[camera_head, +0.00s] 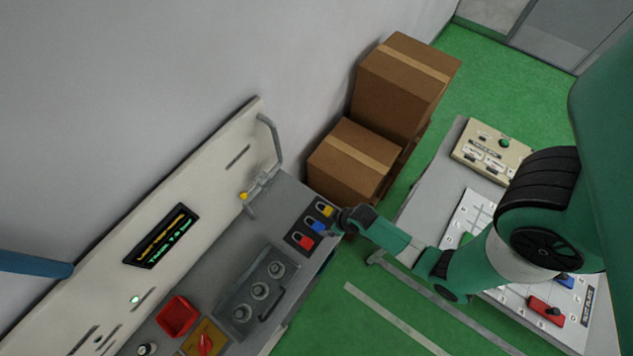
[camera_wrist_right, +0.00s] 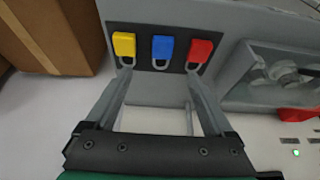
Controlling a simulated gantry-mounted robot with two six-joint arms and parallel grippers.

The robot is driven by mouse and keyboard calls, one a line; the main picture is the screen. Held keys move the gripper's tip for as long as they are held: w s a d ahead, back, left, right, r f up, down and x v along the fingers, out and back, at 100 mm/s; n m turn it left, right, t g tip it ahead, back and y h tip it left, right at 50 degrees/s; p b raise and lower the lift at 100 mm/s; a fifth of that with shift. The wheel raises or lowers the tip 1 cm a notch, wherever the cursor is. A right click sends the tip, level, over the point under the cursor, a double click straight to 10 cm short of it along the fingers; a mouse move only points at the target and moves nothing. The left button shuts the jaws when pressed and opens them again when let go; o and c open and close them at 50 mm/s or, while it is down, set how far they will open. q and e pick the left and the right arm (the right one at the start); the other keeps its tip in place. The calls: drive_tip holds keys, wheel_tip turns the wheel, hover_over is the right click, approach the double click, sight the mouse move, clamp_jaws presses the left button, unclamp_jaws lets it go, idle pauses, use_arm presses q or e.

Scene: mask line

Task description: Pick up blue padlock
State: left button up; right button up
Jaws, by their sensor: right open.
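The blue padlock (camera_wrist_right: 163,47) lies on a dark panel between the yellow padlock (camera_wrist_right: 124,44) and the red padlock (camera_wrist_right: 200,50), its shackle pointing toward my gripper. In the head view the blue padlock (camera_head: 318,226) sits in the same row at the bench's right end. My right gripper (camera_wrist_right: 158,76) is open and empty. Its fingertips appear on either side of the blue padlock, near the yellow and red shackles. Whether they touch anything I cannot tell. In the head view my right gripper (camera_head: 338,224) is beside the panel, its fingers partly hidden. My left gripper is not in view.
Cardboard boxes (camera_head: 350,162) stand behind the bench end. A grey tray with round knobs (camera_head: 261,290) and a red bin (camera_head: 178,317) are along the bench. A second table (camera_head: 428,190) with a beige control box (camera_head: 490,151) is at right. Green floor lies between.

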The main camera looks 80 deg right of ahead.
drive_tip(key=b, duration=0.4)
approach(317, 226)
drive_tip(key=shift+s+x, duration=0.25)
drive_tip(key=shift+x, duration=0.95)
drive_tip(key=shift+w+d+f, duration=0.2)
drive_tip(key=shift+w+f, duration=0.1)
drive_tip(key=shift+f, duration=0.2)
drive_tip(key=b+x, duration=0.1)
drive_tip(key=x, duration=0.4)
drive_tip(key=shift+w+a+b, duration=0.1)
drive_tip(key=shift+w+b, duration=0.05)
drive_tip(key=shift+b, duration=0.25)
drive_tip(key=shift+c, duration=0.3)
clamp_jaws()
